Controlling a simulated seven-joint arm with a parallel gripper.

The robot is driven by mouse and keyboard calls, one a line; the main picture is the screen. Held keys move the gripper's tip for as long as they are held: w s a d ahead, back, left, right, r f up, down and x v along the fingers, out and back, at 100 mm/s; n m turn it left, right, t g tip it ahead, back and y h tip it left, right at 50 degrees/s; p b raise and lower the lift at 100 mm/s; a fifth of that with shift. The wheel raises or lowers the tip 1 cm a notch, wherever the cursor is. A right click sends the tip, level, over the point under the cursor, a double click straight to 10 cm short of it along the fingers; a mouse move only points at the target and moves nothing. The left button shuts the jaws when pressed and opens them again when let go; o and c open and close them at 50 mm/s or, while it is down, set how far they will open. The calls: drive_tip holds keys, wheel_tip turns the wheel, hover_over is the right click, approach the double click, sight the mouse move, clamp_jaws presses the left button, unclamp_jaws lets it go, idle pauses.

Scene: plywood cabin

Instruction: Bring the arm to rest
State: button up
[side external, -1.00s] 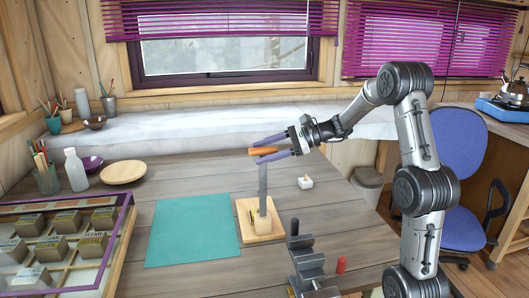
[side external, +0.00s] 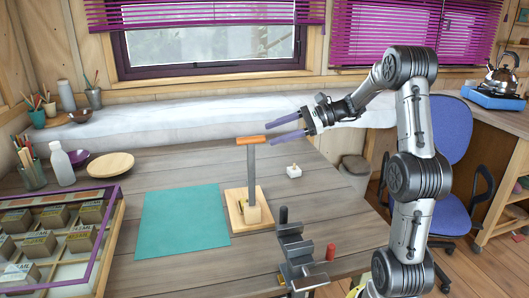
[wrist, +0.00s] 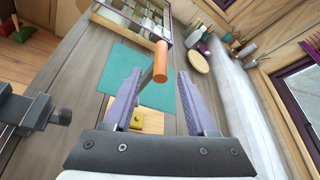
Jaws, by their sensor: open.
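My gripper (side external: 273,134) has two purple fingers, spread apart with nothing clamped between them. It points left over the table at the right end of an orange handle (side external: 262,139). In the wrist view, the orange handle (wrist: 160,62) shows end-on between the fingertips (wrist: 159,73), with space on both sides. Whether its near end is still between the tips or just beyond them, I cannot tell. The handle lies level on top of an upright grey metal bar (side external: 251,180), which rises from a wooden base (side external: 241,222). My arm reaches in from the right.
A metal clamp-like fixture (side external: 297,255) stands at the front table edge. A teal mat (side external: 185,219), a glazed sample case (side external: 107,215), a bottle (side external: 61,168) and a wooden plate (side external: 110,163) are to the left.

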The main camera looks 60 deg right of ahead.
drive_tip(key=a+r+n+g+y, duration=0.1)
drive_tip(key=a+r+n+g, duration=0.15)
drive_tip(key=a, duration=0.65)
drive_tip(key=a+r+n+g+y, duration=0.1)
drive_tip(key=a+r+n, duration=0.25)
drive_tip(key=a, duration=0.65)
drive_tip(key=s+a+f+n+g, duration=0.1)
drive_tip(key=s+a+n+g, duration=0.2)
drive_tip(key=s+a+n, duration=0.35)
drive_tip(key=s+a+f+n+g+h, duration=0.1)
drive_tip(key=s+a+f+n+h, duration=0.15)
drive_tip(key=s, duration=0.35)
drive_tip(key=s+a+f+n+h, duration=0.1)
drive_tip(key=s+f+n+h, duration=0.15)
drive_tip(key=s, duration=0.35)
drive_tip(key=s+d+f+n+t+h, duration=0.1)
drive_tip(key=s+d+f+n+h, duration=0.2)
drive_tip(key=d+n, duration=0.3)
drive_tip(key=shift+d+f+h, duration=0.5)
drive_tip(key=shift+f+h, duration=0.25)
drive_tip(key=shift+h, duration=0.05)
